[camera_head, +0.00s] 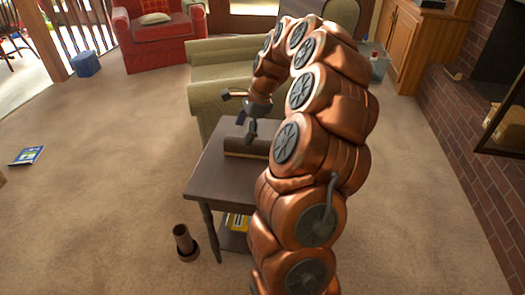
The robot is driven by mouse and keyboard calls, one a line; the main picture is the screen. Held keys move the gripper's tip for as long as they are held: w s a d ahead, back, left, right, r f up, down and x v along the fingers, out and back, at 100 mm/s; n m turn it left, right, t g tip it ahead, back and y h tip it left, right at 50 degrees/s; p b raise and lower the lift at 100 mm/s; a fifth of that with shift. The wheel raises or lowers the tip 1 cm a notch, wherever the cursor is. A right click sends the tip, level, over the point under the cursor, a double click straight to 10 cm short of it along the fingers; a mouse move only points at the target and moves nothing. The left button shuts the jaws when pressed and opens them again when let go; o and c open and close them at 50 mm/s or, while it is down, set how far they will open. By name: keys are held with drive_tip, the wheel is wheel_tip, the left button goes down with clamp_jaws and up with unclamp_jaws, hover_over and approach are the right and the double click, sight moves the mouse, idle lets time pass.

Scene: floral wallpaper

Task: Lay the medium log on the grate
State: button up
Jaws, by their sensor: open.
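A brown log (247,146) lies on its side on the small dark side table (215,172); my arm stands in front of its right part. My gripper (239,112) is open and empty, its dark fingers above the log and the far part of the table. A short log-like piece (453,72) lies on the brick hearth at the right. Another log-like shape (512,125) shows at the dark fireplace opening, cut off by the right edge. I cannot tell which log is the medium one. I cannot make out the grate clearly.
A brown upright cylinder (184,240) stands on the carpet beside the table. A yellow item (237,222) is on the table's lower shelf. A green sofa (217,85) is behind the table. The brick hearth (450,135) edges the right side. The carpet at left is mostly free.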

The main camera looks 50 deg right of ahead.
sight(265, 142)
drive_tip(key=d+f+m, duration=0.1)
drive_tip(key=d, duration=0.2)
drive_tip(key=s+d+f+m, duration=0.1)
drive_tip(key=d+m, duration=0.1)
drive_tip(key=d, duration=0.2)
drive_tip(key=s+d+f+m+t, duration=0.1)
drive_tip(key=d+f+m, duration=0.1)
drive_tip(key=d, duration=0.2)
drive_tip(key=shift+s+h, duration=0.1)
drive_tip(key=shift+h, duration=0.2)
drive_tip(key=shift+d+f+m+b, duration=0.2)
drive_tip(key=shift+m+b, duration=0.1)
drive_tip(key=shift+x, duration=1.05)
drive_tip(key=shift+a+b+x, duration=0.2)
drive_tip(key=shift+b+x, duration=0.4)
drive_tip(key=shift+x, duration=0.75)
drive_tip(key=shift+a+b+x, duration=0.2)
drive_tip(key=shift+b+x, duration=0.35)
drive_tip(key=shift+x, duration=0.75)
drive_tip(key=shift+r, duration=0.15)
clamp_jaws()
